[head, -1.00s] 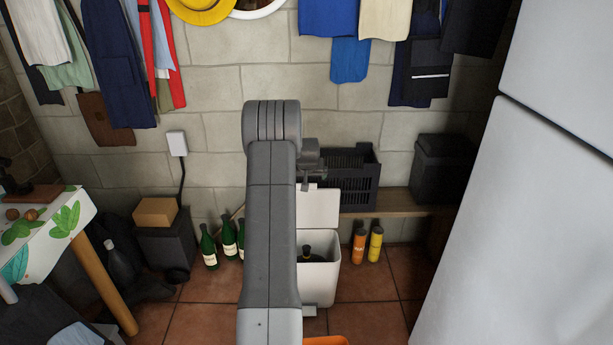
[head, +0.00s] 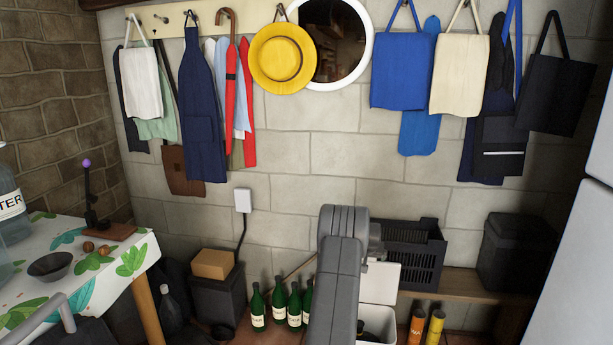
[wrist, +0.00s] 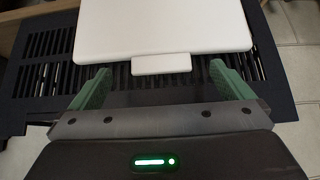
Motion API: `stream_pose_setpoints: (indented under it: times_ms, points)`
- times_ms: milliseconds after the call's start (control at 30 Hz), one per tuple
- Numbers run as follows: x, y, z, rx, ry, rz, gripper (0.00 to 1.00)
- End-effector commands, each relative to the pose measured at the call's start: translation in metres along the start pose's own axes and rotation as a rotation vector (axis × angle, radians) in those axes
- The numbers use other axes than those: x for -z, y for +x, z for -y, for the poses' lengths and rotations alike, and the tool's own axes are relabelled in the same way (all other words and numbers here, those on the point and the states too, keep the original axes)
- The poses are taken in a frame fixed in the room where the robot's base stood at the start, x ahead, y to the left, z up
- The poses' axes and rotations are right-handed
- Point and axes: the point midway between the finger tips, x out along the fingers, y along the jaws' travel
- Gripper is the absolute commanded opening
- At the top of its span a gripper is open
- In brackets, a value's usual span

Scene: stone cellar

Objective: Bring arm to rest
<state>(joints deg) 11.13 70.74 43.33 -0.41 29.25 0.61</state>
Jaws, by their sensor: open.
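My arm (head: 343,270) stands upright in the lower middle of the head view, bent at its top, and hides part of the white bin (head: 378,292) behind it. The gripper itself cannot be made out there. In the wrist view my gripper (wrist: 160,72) is open, with its two green fingers wide apart and nothing held between them. A white panel with a small tab, which looks like the bin's raised lid (wrist: 165,28), lies beyond the fingers. I cannot tell how close it is.
A black slatted crate (head: 412,252) and a dark box (head: 515,253) stand on a low wooden bench (head: 465,286). Several green bottles (head: 279,302) stand left of my arm. Orange and yellow bottles (head: 435,326) stand right of the bin. A table (head: 120,268) is at left, a pale cabinet (head: 575,270) at right.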

Motion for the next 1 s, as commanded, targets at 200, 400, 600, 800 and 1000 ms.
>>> stream_pose_setpoints:
  times_ms: [200, 400, 600, 800, 1000]
  points:
    - [-0.001, 0.029, 0.0, 0.0, 0.0, 0.0, 1.0]
    - [-0.001, 0.04, 0.0, 0.0, 0.0, 0.001, 1.0]
    - [0.0, 0.042, 0.0, 0.0, 0.0, 0.001, 1.0]
    - [0.0, 0.041, 0.0, 0.0, 0.0, 0.001, 1.0]
    - [0.001, 0.03, 0.0, 0.0, 0.0, 0.0, 1.0]
